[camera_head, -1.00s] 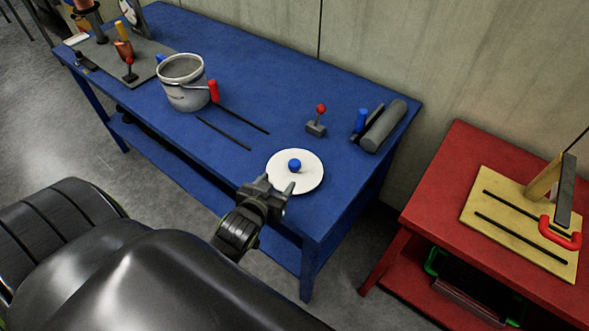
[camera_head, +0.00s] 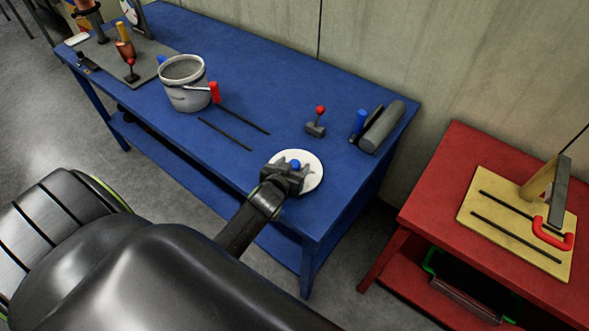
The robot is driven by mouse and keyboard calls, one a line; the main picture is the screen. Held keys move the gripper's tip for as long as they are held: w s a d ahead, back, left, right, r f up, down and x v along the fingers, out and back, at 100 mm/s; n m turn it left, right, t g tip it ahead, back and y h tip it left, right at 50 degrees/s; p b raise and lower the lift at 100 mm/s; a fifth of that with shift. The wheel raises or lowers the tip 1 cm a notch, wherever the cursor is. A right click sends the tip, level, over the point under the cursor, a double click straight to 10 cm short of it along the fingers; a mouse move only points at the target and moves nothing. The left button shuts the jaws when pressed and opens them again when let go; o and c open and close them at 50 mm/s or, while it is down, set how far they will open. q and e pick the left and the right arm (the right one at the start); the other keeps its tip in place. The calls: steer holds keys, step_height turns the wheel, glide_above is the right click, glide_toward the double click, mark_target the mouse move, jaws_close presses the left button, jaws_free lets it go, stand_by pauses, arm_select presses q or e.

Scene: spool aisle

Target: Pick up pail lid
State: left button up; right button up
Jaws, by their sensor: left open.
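The pail lid (camera_head: 313,181) is a round white disc with a blue knob (camera_head: 295,164) at its middle. It lies flat near the front right part of the blue table. My left gripper (camera_head: 294,171) is open over the lid, with its fingers close around the knob. I cannot tell whether the fingers touch the knob. The gripper hides the lid's near left part. The grey pail (camera_head: 188,99) with a red handle grip stands open on the same table, left of the lid. My right gripper is not in view.
Two dark rods (camera_head: 225,134) lie on the blue table (camera_head: 270,100) between pail and lid. A red table (camera_head: 440,190) with a yellow board is at right.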

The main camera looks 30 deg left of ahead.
arm_select(q)
steer(key=shift+x, duration=0.9)
steer(key=c, duration=1.1)
